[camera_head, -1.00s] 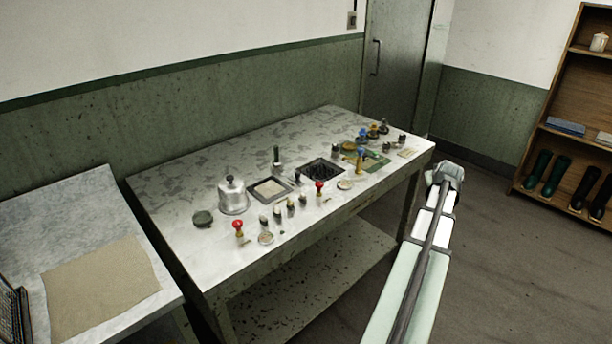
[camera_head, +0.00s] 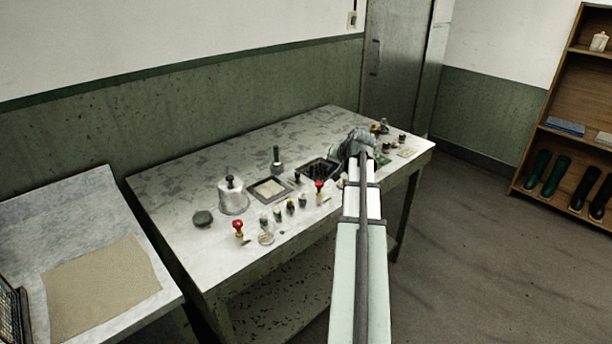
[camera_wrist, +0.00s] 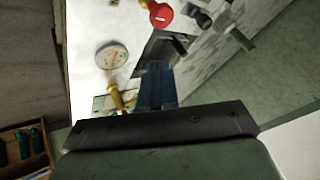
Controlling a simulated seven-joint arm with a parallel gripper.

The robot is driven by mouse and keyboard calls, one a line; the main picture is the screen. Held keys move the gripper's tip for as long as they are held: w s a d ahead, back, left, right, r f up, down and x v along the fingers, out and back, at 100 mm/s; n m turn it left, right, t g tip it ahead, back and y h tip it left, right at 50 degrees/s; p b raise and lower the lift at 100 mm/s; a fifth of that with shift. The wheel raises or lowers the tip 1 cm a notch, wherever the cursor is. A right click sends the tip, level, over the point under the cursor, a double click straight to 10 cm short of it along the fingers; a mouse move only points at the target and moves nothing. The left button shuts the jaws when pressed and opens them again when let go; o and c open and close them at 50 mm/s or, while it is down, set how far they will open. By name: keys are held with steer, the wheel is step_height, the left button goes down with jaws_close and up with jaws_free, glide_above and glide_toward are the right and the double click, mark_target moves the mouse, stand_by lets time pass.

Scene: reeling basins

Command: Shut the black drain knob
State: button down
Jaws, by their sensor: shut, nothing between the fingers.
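A small black knob (camera_head: 297,178) stands on the table between the pale-filled square basin (camera_head: 252,191) and the dark-filled basin (camera_head: 309,173). It seems to be the black knob (camera_wrist: 201,19) at the top of the wrist view, beside a red knob (camera_wrist: 161,14). I cannot tell for sure that it is the drain knob, nor its setting. My gripper (camera_head: 357,142) is over the right part of the table and hides part of the dark basin and things behind it. Its fingers (camera_wrist: 157,68) are shut and empty, apart from both knobs.
A red knob (camera_head: 319,186) stands in front of the dark basin, another (camera_head: 238,226) at the front left. A silver lidded pot (camera_head: 233,197), a green-handled tool (camera_head: 276,156) and several small dark-topped items crowd the table. A round dial (camera_wrist: 112,56) lies near my fingers. The back left is clear.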

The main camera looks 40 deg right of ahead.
mark_target(298, 177)
steer(key=shift+y, duration=0.3)
steer(key=x, duration=0.3)
steer(key=a+x, duration=0.1)
steer(key=x, duration=0.3)
steer(key=w+a+x, duration=0.1)
steer(key=x, duration=0.2)
steer(key=shift+w+r, duration=0.15)
steer(key=shift+w+a+r, duration=0.1)
steer(key=shift+w+a, duration=0.15)
steer(key=shift+w, duration=0.25)
steer(key=shift+w+a, duration=0.3)
steer(key=shift+w, duration=0.2)
steer(key=shift+w+a+r, duration=0.1)
steer(key=shift+w+a, duration=0.3)
steer(key=shift+w, duration=0.4)
steer(key=shift+w, duration=2.15)
